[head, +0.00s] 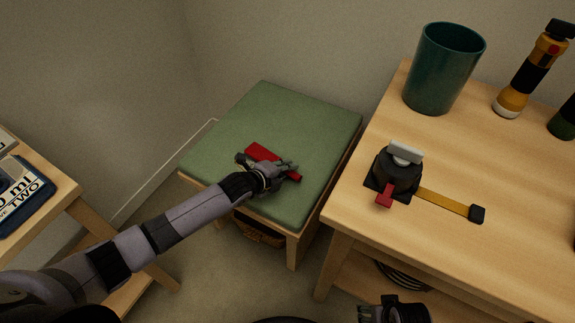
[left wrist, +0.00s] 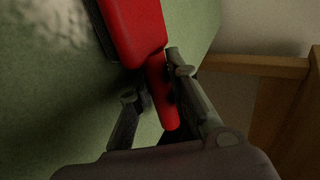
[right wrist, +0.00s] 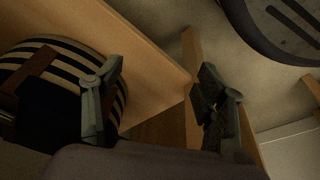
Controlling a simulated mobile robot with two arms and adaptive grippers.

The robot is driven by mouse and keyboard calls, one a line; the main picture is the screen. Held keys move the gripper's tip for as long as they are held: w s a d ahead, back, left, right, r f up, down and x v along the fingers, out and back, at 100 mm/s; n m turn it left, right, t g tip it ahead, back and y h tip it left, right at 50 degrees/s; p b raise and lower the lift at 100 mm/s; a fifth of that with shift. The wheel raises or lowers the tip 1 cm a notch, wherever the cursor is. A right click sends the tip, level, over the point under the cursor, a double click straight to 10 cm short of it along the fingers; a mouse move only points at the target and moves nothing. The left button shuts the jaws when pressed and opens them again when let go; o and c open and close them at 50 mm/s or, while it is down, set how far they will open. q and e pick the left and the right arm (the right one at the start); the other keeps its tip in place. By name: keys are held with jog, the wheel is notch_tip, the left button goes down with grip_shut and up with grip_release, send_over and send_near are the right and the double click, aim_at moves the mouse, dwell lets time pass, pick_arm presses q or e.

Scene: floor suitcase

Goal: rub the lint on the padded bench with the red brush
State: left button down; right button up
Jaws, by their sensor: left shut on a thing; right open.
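The padded bench (head: 290,125) has a green cushioned top and stands between two wooden tables. The red brush (head: 262,152) lies low at the bench top, and its red body also shows in the left wrist view (left wrist: 135,28). My left gripper (head: 283,172) is shut on the brush's handle, above the cushion. Pale fuzzy lint (left wrist: 45,20) shows on the green surface at the upper left of the left wrist view, beside the brush head. I cannot make out lint in the head view. My right gripper (right wrist: 160,100) is open and empty, low by the right table.
The right table (head: 500,180) holds a teal cup (head: 442,70), a flashlight (head: 532,70) and a tape measure-like black tool (head: 395,172) with a yellow strip. A striped round item (right wrist: 60,65) is near my right gripper.

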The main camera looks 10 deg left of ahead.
pick_arm(q)
jog(key=shift+s+a+f+p, duration=0.25)
jog(key=shift+s+f+p, duration=0.05)
jog(key=shift+s, duration=0.3)
jog(key=shift+s+a+p, duration=0.2)
jog(key=shift+s+p, duration=0.25)
jog(key=shift+s, duration=0.05)
jog(key=shift+s+a+r+p, duration=0.1)
jog(key=shift+s+a+p, duration=0.2)
jog(key=shift+s+p, duration=0.5)
jog(key=shift+s+a+r+p, duration=0.1)
jog(key=shift+s+a+p, duration=0.15)
jog(key=shift+s+p, duration=0.4)
jog(key=shift+s+a+r+p, duration=0.15)
jog(key=shift+s+p, duration=0.1)
jog(key=shift+s, duration=0.2)
jog(key=shift+s+a+f+p, duration=0.1)
jog(key=shift+s+a+p, duration=0.1)
jog(key=shift+s, duration=0.25)
jog(key=shift+r, duration=0.1)
pick_arm(e)
jog(key=s+d+f+g, duration=0.1)
jog(key=s+d+f, duration=0.1)
jog(key=s+f, duration=1)
notch_tip(320, 180, down, 3)
jog(key=shift+r, duration=0.1)
pick_arm(q)
jog(key=shift+r, duration=0.1)
